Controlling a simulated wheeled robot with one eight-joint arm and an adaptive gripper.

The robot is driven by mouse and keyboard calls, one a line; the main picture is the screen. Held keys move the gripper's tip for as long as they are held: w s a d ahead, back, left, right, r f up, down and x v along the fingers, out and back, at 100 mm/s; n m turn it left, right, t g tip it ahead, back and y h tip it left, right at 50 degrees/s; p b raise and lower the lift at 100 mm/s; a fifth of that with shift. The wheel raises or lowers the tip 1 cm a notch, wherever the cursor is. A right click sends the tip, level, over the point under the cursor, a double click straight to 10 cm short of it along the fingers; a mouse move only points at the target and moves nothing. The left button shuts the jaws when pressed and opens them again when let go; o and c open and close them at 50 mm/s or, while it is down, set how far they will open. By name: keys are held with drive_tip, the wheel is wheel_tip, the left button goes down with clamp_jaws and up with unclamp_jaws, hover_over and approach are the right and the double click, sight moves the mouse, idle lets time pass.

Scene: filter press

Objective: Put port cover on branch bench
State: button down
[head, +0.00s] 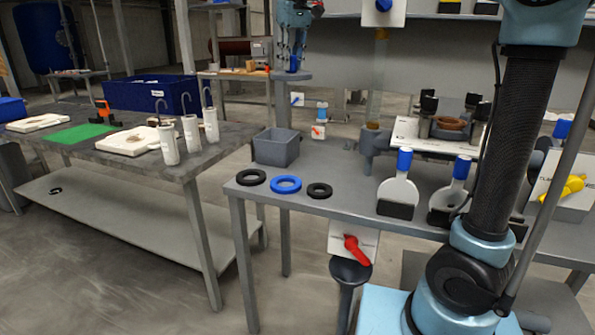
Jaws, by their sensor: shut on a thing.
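My gripper (292,55) hangs down at the top centre of the head view. Its dark fingers are shut on a small blue knob on top of a flat grey disc, which looks like the port cover (290,77). The cover is held roughly level, in the air behind the grey box. Two grey benches are in view: a near one (345,190) at centre right and another (85,153) at left. I cannot tell from labels which is the branch bench.
Black and blue rings (286,184) lie along the near bench's front edge, beside an open grey box (276,147). Blue-handled paddles (399,187) stand further right. The left bench holds a green mat (80,133), white blocks and white cylinders (190,133). Open floor lies between the benches.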

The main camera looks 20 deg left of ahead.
drive_tip(key=w+d+f+m, duration=0.1)
drive_tip(key=w+f, duration=0.1)
drive_tip(key=f, duration=0.3)
drive_tip(key=w+d+f, duration=0.2)
drive_tip(key=w+f, duration=0.1)
drive_tip(key=f, duration=0.2)
drive_tip(key=m, duration=0.1)
hover_over(320, 165)
wheel_tip(320, 165, down, 16)
drive_tip(key=shift+s+d+f, duration=0.1)
drive_tip(key=shift+s+f, duration=0.05)
drive_tip(key=shift+f, duration=0.75)
drive_tip(key=shift+s+d+f, duration=0.15)
drive_tip(key=shift+f, duration=0.7)
drive_tip(key=shift+s+d+f, duration=0.1)
drive_tip(key=shift+s+f, duration=0.05)
drive_tip(key=shift+f, duration=0.75)
drive_tip(key=shift+f, duration=0.1)
drive_tip(key=c, duration=1.3)
unclamp_jaws()
drive_tip(key=r, duration=0.4)
drive_tip(key=s+r, duration=0.1)
drive_tip(key=r, duration=0.3)
drive_tip(key=d+r, duration=0.1)
drive_tip(key=r, duration=0.3)
drive_tip(key=shift+s+d, duration=0.1)
drive_tip(key=shift+s, duration=0.1)
